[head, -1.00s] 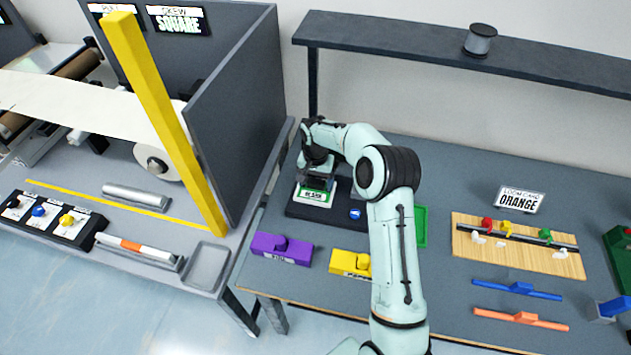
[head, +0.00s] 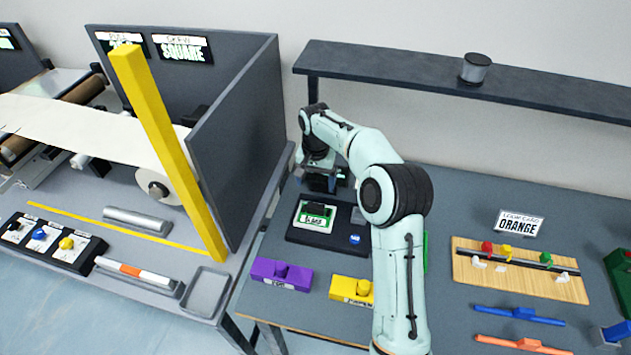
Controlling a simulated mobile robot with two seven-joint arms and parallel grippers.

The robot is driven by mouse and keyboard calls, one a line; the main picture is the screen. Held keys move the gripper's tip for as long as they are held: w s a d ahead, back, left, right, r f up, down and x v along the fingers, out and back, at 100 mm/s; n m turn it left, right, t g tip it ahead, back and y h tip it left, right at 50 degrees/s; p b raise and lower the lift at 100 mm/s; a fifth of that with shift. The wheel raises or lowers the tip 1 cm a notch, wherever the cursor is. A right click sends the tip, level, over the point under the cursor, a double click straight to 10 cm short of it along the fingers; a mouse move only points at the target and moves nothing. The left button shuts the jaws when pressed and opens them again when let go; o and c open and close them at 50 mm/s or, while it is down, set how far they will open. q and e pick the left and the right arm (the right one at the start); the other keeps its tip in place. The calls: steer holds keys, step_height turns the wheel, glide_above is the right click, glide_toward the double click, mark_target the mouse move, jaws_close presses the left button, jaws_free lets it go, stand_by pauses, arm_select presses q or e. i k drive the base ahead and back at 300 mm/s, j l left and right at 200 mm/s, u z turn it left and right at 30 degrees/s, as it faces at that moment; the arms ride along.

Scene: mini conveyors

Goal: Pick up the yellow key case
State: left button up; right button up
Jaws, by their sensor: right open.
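The yellow key case (head: 351,290) lies near the front edge of the right-hand table, to the right of a purple case (head: 281,274). Its right end is partly hidden behind my right arm. My right gripper (head: 323,184) is above the back of the table, behind a black stand with a green-and-white card (head: 315,217). It is open, apart from the yellow case, and no object shows in it. My left gripper is out of view.
A wooden board (head: 515,275) with coloured pegs, blue (head: 518,315) and orange (head: 522,344) bars lie to the right. A dark shelf (head: 400,75) spans the back. A yellow post (head: 170,150) and grey partition (head: 235,140) stand left.

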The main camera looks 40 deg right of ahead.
mark_target(342, 289)
steer(key=k+j, duration=0.75)
steer(key=j, duration=0.2)
